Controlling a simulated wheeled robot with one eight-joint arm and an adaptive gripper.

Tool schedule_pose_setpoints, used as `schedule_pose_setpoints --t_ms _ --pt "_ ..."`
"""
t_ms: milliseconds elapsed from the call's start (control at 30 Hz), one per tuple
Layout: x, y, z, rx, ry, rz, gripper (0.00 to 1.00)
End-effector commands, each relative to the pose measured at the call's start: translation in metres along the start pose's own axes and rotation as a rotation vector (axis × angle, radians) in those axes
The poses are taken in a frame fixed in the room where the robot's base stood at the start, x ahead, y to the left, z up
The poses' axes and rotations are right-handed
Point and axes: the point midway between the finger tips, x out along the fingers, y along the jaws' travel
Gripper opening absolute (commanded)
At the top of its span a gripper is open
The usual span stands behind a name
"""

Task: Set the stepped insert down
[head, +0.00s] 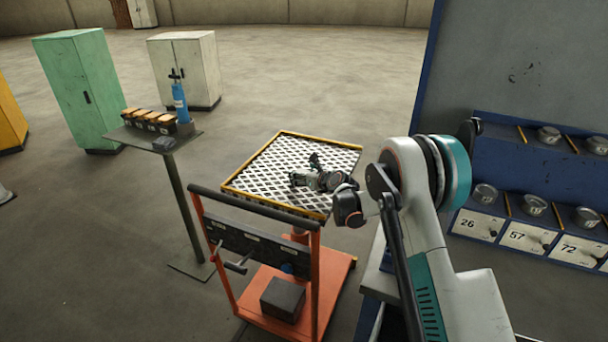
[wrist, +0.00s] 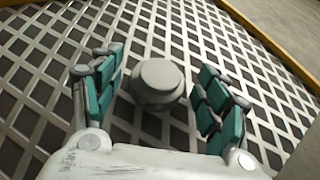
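The stepped insert (wrist: 158,83) is a grey round piece with a narrower disc on top of a wider body. In the wrist view it appears to stand upright on the white lattice top of the orange cart (head: 256,204). My gripper (wrist: 158,90) is open around it, with teal-padded fingers to its left and right and a gap on each side. In the head view my gripper (head: 312,170) is low over the right part of the lattice top. I cannot make out the insert there, as the gripper covers that spot.
A rack (head: 545,190) with metal cups and numbered plates 26, 57 and 72 stands at right. A small side table (head: 190,138) with a blue bottle (head: 180,102) and several dark boxes stands left of the cart. The left part of the lattice top is clear.

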Motion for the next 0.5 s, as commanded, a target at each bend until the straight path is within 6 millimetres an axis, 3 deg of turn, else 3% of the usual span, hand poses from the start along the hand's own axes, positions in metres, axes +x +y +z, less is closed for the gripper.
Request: schedule_pose_setpoints --t_ms 367,500 --pt "-0.002 0.000 0.004 0.000 0.000 0.000 0.71" --pt "-0.021 -0.001 0.004 0.000 0.000 -0.001 0.71"
